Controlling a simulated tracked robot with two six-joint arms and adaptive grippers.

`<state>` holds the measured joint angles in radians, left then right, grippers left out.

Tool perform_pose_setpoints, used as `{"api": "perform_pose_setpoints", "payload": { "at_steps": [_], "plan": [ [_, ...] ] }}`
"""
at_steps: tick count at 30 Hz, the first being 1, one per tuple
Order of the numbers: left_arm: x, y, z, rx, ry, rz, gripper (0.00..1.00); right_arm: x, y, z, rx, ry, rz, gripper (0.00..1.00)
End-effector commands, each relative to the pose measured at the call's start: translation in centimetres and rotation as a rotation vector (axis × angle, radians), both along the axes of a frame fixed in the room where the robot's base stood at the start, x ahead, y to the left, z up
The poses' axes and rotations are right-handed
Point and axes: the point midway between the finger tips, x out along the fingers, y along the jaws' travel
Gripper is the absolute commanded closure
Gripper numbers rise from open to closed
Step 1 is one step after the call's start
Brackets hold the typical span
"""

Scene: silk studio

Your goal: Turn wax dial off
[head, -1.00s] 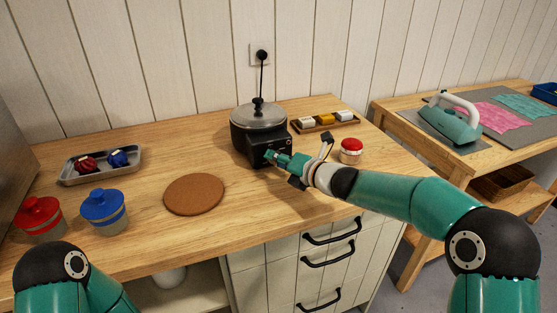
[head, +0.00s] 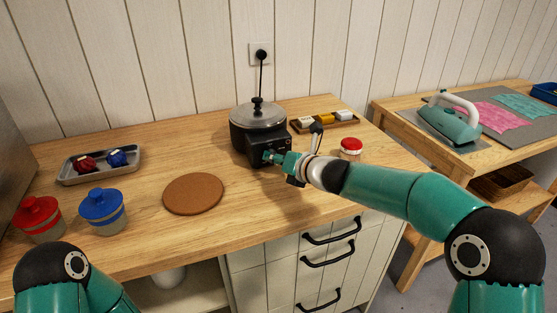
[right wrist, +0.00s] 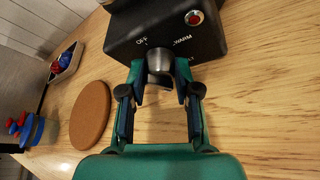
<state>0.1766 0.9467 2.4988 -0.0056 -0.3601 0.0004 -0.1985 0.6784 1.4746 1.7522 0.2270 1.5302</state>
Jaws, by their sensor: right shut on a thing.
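The wax pot (head: 258,118), black with a grey lid, stands on the wooden counter with a dark control box on its front. The silver wax dial (right wrist: 160,66) sits on the box front between my right gripper's fingertips (right wrist: 160,78). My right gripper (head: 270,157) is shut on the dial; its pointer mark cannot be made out. Only my left arm's upper part shows at the lower left; its gripper is out of view.
A cork mat (head: 194,193) lies left of the pot. Red (head: 40,220) and blue (head: 103,212) lidded jars and a metal tray (head: 72,178) stand further left. A small red-topped jar (head: 350,149) and a wooden tray of blocks (head: 345,127) are at right.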

Motion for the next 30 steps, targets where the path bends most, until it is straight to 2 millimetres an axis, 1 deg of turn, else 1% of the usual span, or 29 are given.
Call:
{"api": "perform_pose_setpoints", "payload": {
  "at_steps": [1,6,12,19,30],
  "plan": [
    [0.0,0.0,-0.2,0.0,0.0,0.0,0.6,-0.04,-0.05,-0.4,-0.038,-0.006,-0.002,1.0],
    [0.0,0.0,-0.44,0.0,0.0,0.0,0.6,-0.07,0.08,-0.4,-0.15,-0.042,0.0,1.0],
    [0.01,0.0,-0.62,0.0,0.0,0.0,0.6,-0.09,0.12,-0.43,-0.243,-0.07,0.0,1.0],
    [0.01,0.0,-0.68,0.0,0.0,0.0,0.6,-0.11,0.17,-0.45,-0.287,-0.084,0.001,1.0],
    [0.01,0.0,-0.67,0.0,0.0,0.0,0.6,-0.12,0.19,-0.51,-0.291,-0.084,0.001,1.0]
  ]
}}
